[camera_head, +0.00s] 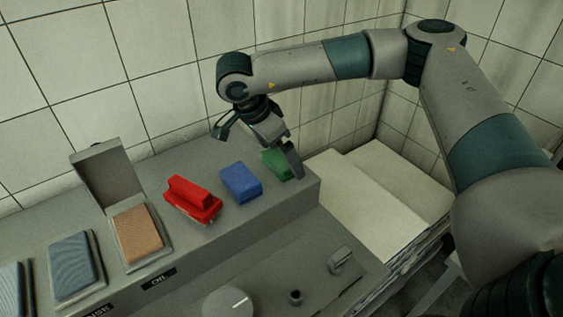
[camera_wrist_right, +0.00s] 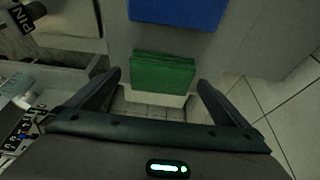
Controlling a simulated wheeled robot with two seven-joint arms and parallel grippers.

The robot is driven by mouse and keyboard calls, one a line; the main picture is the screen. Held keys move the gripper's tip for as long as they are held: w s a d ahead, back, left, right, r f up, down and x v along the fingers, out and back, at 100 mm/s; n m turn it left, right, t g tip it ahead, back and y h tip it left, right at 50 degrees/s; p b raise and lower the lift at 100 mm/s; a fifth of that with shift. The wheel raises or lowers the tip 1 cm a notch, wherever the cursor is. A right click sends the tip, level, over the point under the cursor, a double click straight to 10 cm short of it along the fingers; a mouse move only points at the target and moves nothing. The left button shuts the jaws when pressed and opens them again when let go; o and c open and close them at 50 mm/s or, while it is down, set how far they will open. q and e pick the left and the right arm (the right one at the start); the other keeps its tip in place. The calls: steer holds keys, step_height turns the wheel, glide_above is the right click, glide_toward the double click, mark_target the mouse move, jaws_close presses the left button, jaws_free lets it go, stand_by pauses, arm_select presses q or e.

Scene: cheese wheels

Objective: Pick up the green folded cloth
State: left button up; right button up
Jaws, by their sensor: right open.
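The green folded cloth (camera_head: 274,164) lies on the grey ledge near its right end, partly hidden behind my right gripper (camera_head: 294,160) in the head view. In the right wrist view the green cloth (camera_wrist_right: 162,74) lies ahead of the open fingers of my right gripper (camera_wrist_right: 160,88), roughly centred between them. The fingers stand clear on both sides, and nothing is between them that I can see gripped. My left gripper is not in view.
A blue folded cloth (camera_head: 240,183) lies just left of the green one, and a red brush-like block (camera_head: 192,198) lies further left. Trays with an orange pad (camera_head: 138,232) and a blue-grey pad (camera_head: 72,265) follow. The tiled wall (camera_head: 170,70) is close behind.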

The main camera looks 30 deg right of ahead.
mark_target(284, 161)
steer(key=shift+c, duration=0.6)
steer(key=c, duration=1)
steer(key=shift+r, duration=0.5)
step_height(284, 161, up, 4)
steer(key=shift+f+p, duration=0.25)
steer(key=shift+p, duration=0.45)
steer(key=shift+s+d+r, duration=0.15)
steer(key=shift+s+r, duration=0.05)
steer(key=shift+s, duration=0.2)
steer(key=shift+s+d+r, duration=0.15)
steer(key=shift+s, duration=0.2)
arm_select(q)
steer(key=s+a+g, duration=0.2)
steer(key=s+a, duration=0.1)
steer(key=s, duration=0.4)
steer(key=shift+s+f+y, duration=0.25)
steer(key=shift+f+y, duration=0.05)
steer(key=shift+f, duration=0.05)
arm_select(e)
steer(key=s+d+r, duration=0.3)
steer(key=s+r, duration=0.2)
steer(key=s, duration=0.4)
steer(key=shift+d+r, duration=0.4)
